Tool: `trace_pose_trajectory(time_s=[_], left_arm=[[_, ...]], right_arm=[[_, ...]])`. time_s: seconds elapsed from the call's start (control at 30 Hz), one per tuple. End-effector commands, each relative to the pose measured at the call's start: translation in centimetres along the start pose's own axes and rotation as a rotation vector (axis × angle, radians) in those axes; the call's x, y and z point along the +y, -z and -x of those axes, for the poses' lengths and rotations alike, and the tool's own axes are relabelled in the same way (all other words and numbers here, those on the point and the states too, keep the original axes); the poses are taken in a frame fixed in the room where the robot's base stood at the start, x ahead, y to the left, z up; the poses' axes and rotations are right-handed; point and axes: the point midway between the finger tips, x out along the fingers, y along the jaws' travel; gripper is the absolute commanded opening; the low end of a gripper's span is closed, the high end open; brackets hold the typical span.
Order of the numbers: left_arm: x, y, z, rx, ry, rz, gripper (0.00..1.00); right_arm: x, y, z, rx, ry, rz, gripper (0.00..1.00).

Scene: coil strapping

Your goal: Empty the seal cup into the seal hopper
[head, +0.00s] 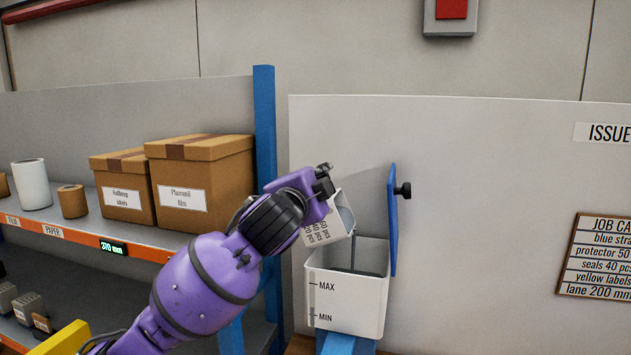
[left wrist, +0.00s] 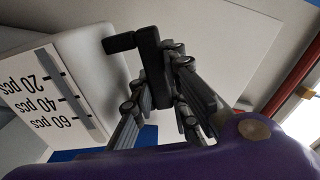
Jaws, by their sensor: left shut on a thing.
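The seal cup (head: 318,230) is white with pcs marks on its side. It is held tilted above the seal hopper, its lower edge close to the hopper's mouth. My left gripper (head: 322,181) is shut on the cup at its upper side; in the left wrist view the cup (left wrist: 38,105) shows its 20, 40 and 60 pcs marks. The seal hopper (head: 345,302) is a white box with MAX and MIN marks. Its blue lid (head: 392,235) with a black knob stands open. I cannot see any seals in the cup or the hopper. My right gripper is out of view.
A shelf (head: 130,235) on the left holds two cardboard boxes (head: 205,185) and several rolls. A blue post (head: 265,130) stands left of the hopper. A pale panel (head: 480,170) behind carries a job card (head: 597,255). The space right of the lid is clear.

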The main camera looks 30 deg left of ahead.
Motion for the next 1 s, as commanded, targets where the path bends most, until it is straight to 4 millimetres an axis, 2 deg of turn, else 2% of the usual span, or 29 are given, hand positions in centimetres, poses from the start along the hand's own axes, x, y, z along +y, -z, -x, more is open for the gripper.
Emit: trace_pose_trajectory(time_s=[1.0], left_arm=[[0.5,1.4,0.1,0.003,0.009,-0.148,0.0]], right_arm=[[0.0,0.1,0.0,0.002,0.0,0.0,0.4]])
